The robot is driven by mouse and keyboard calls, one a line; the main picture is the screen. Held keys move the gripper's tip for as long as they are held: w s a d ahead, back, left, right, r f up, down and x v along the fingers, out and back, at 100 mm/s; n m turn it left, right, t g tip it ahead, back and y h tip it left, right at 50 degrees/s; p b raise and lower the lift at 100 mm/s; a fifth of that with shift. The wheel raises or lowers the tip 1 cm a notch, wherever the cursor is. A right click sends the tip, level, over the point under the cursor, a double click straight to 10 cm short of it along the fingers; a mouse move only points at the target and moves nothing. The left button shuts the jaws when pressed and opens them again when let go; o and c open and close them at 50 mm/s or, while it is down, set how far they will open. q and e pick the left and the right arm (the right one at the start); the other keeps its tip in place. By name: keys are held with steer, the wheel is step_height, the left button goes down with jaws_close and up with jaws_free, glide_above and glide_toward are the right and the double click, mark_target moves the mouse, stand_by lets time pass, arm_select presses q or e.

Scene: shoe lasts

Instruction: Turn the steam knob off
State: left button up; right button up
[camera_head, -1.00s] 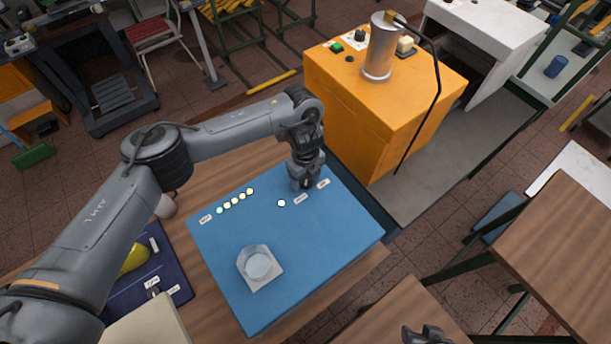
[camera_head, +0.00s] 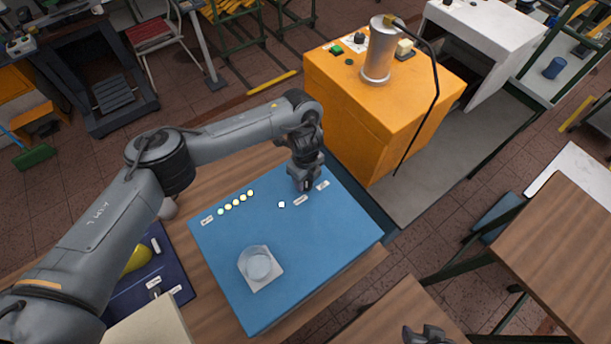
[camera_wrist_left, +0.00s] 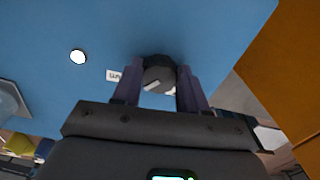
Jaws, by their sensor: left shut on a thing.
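The steam knob (camera_wrist_left: 158,76) is a dark round knob with a pale pointer mark, on the blue machine's panel (camera_head: 320,227). In the left wrist view it sits between the two fingers of my left gripper (camera_wrist_left: 158,88), which is shut on it. The pale mark runs at a slant. In the head view my left gripper (camera_head: 304,186) is over the panel's far edge and hides the knob, between two small white labels. My right gripper (camera_head: 428,334) shows only in part at the bottom edge; its fingers are not clear.
The blue panel also bears a row of several lit yellowish lamps (camera_head: 236,202), a white lamp (camera_head: 281,204) and a clear round cup on a white plate (camera_head: 268,277). An orange machine (camera_head: 375,120) with a metal cylinder stands close behind. Brown tables (camera_head: 560,250) are at right.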

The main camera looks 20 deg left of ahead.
arm_select(q)
steer(key=shift+s+r+n+p, duration=0.1)
steer(key=shift+r+n+p, duration=0.1)
steer(key=shift+n+p, duration=0.6)
steer(key=n+p, duration=0.8)
steer(key=n, duration=0.1)
steer(key=shift+s, duration=0.2)
steer(key=n+p, duration=0.2)
steer(key=shift+d+n, duration=0.1)
steer(key=shift+n, duration=0.3)
steer(key=shift+f+n, duration=0.15)
steer(key=shift+n, duration=1.35)
steer(key=o, duration=1.1)
steer(key=shift+c, duration=0.2)
